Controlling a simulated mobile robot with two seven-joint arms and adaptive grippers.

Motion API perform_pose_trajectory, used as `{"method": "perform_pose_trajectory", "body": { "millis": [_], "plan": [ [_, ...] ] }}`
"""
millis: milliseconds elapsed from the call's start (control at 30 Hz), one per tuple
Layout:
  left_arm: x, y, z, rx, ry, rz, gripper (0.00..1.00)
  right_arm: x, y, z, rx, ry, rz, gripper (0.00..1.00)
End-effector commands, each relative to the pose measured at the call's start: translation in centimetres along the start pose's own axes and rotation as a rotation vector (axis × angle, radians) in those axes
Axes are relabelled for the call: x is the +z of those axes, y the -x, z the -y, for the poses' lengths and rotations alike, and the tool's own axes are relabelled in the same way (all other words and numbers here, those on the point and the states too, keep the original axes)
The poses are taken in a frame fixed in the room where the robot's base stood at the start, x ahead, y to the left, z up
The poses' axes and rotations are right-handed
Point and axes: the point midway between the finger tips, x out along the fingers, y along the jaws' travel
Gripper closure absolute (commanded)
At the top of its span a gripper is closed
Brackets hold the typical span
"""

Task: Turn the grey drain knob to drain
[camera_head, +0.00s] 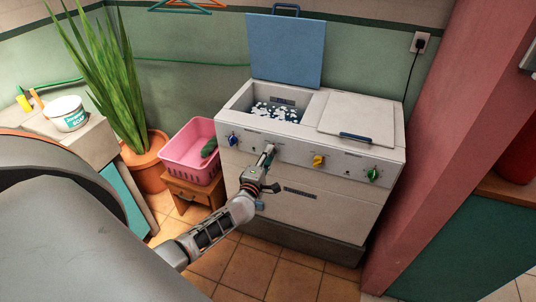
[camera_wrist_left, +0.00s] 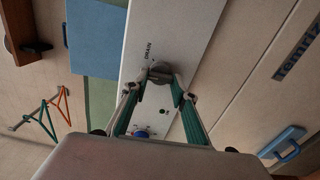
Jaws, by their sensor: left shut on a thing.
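The grey drain knob (camera_wrist_left: 160,70) sits on the white control panel beside the printed word DRAIN in the left wrist view. My left gripper (camera_wrist_left: 164,84) has its two green-padded fingers on either side of the knob and is shut on it. In the head view my left gripper (camera_head: 270,154) reaches to the front panel of the washing machine (camera_head: 300,195), between the blue and yellow knobs. There the gripper mostly hides the drain knob. My right gripper is not in view.
The panel also carries a blue knob (camera_head: 233,140), a yellow knob (camera_head: 318,161) and a green knob (camera_head: 373,174). The blue lid (camera_head: 285,48) stands open over the foamy tub. A pink basket (camera_head: 188,155) on a wooden stool and a potted plant (camera_head: 112,80) stand left.

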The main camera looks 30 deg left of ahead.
Motion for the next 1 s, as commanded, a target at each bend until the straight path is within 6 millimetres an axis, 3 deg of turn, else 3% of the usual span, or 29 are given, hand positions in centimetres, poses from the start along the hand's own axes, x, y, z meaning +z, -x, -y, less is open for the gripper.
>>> {"method": "perform_pose_trajectory", "body": {
  "millis": [600, 1000],
  "plan": [
    [0.1, 0.0, -0.3, -0.001, -0.570, -0.001, 0.95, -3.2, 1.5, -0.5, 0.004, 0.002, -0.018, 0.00],
    [0.1, 0.0, -0.3, -0.001, -0.805, -0.001, 0.95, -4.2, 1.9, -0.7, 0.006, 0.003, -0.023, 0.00]
  ]
}}
